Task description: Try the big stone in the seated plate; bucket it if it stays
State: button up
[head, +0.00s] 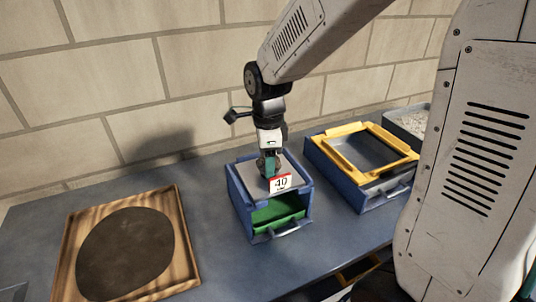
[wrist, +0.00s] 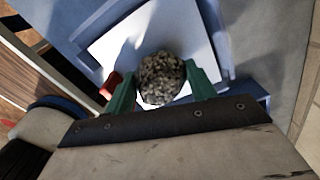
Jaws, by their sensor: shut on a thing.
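My gripper (wrist: 160,90) is shut on a rough grey stone (wrist: 160,78), with one green finger on each side of it in the wrist view. In the head view my gripper (head: 268,163) is over the blue box with a pale plate (head: 245,172) on top. The plate also shows white under the stone in the wrist view (wrist: 112,48). A tag reading 40 (head: 281,183) is at the plate's front edge. Whether the stone touches the plate, and any hole under it, I cannot tell.
The blue box has a green-lined drawer (head: 277,212) with a handle. To its right stands a blue box with a yellow frame (head: 345,137). A grey container of pale gravel (head: 413,122) is behind. A wooden tray with a dark round patch (head: 187,250) lies at left.

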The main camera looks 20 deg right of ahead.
jog(key=shift+f, duration=0.1)
jog(key=o, duration=1.3)
jog(key=shift+r, duration=3.9)
